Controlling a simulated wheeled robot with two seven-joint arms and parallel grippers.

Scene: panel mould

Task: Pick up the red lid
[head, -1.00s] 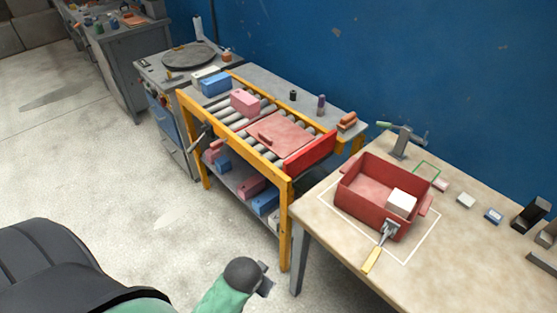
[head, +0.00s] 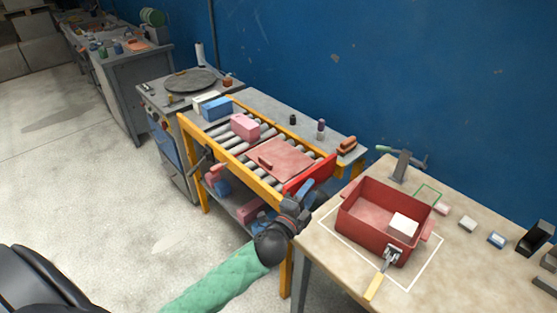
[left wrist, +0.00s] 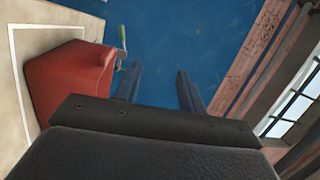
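The red lid (head: 278,162) is a flat, pale red panel with a small raised handle (head: 265,163). It lies on the roller conveyor in the head view. My left gripper (head: 315,188) is apart from the lid, in front of the conveyor's right end. In the left wrist view its two fingers (left wrist: 160,78) are spread with nothing between them. The red open box (head: 365,220) stands on the right-hand table with a white block (head: 403,226) inside. Its side also shows in the left wrist view (left wrist: 70,85). My right gripper is not in view.
The conveyor has a yellow frame (head: 222,151) and a red end plate (head: 311,176) beside the lid. A pink block (head: 245,127) sits farther left on the rollers. A clamp (head: 402,163) stands at the table's back edge.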

